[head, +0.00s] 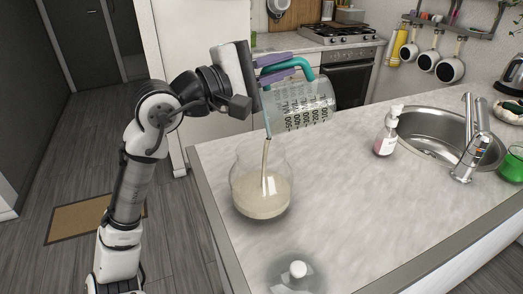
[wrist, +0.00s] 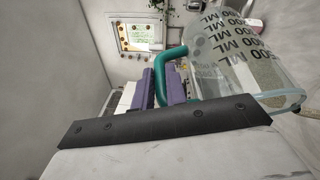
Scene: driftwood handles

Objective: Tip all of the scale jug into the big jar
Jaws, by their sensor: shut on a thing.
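The scale jug (head: 302,105) is clear with black volume marks and a teal handle. My gripper (head: 277,69) has purple fingers shut on that handle and holds the jug tipped far over above the counter. A thin beige stream runs from its mouth into the big jar (head: 240,182), a round glass jar standing upright. A pale grainy heap (head: 262,200) lies in the jar's lower part. In the wrist view the jug (wrist: 240,65) is close to my fingers (wrist: 160,88), and some pale contents show near its rim.
The jar stands near the counter's left edge. A glass lid with a white knob (head: 298,269) lies in front of it. A soap bottle (head: 387,132), the sink (head: 432,128) and a tap (head: 474,140) are to the right. The middle counter (head: 345,200) is clear.

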